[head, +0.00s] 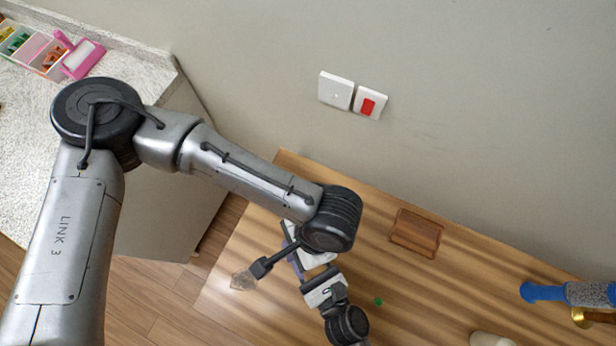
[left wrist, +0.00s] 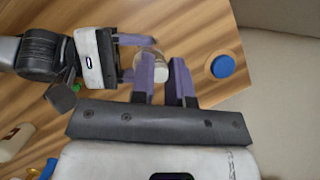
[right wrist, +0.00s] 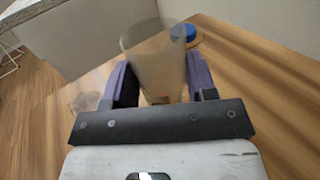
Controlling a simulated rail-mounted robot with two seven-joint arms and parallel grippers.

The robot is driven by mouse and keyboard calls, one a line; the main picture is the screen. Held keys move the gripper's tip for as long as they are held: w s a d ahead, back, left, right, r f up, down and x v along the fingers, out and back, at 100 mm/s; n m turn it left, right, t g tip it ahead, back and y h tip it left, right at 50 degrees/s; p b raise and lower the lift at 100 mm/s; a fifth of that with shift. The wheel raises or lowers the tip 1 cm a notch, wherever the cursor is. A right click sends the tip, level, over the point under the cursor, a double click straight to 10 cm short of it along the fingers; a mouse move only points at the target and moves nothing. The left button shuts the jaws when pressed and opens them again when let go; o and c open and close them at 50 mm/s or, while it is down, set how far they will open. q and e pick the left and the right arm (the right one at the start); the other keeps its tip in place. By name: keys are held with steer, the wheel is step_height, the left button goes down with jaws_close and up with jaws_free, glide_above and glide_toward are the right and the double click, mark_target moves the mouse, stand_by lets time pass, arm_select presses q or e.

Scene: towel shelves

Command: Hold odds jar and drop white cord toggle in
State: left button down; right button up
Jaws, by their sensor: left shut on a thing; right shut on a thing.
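The odds jar (right wrist: 155,60) is a clear, open vessel between the two purple fingers of my right gripper (right wrist: 160,82), which is shut on it. In the left wrist view the jar (left wrist: 152,57) is partly hidden behind a finger of my left gripper (left wrist: 166,75). The left gripper is beside the jar, with its fingers nearly together. The white cord toggle cannot be made out clearly; the small thing between the left fingers is mostly hidden. In the head view both grippers are close together over the table, largely covered by my left arm.
A blue round lid (left wrist: 223,66) lies on the wooden table (head: 350,265). A clear object (head: 243,280) is near the table's left edge. A brown wooden block (head: 415,233), a small green piece (head: 378,300) and a blue-ended item (head: 545,292) lie to the right. A wall closes the back.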

arm_select(q)
steer(key=shift+f, duration=0.1)
steer(key=c, duration=1)
jaws_free()
steer(key=shift+c, duration=0.2)
steer(key=v, duration=1.2)
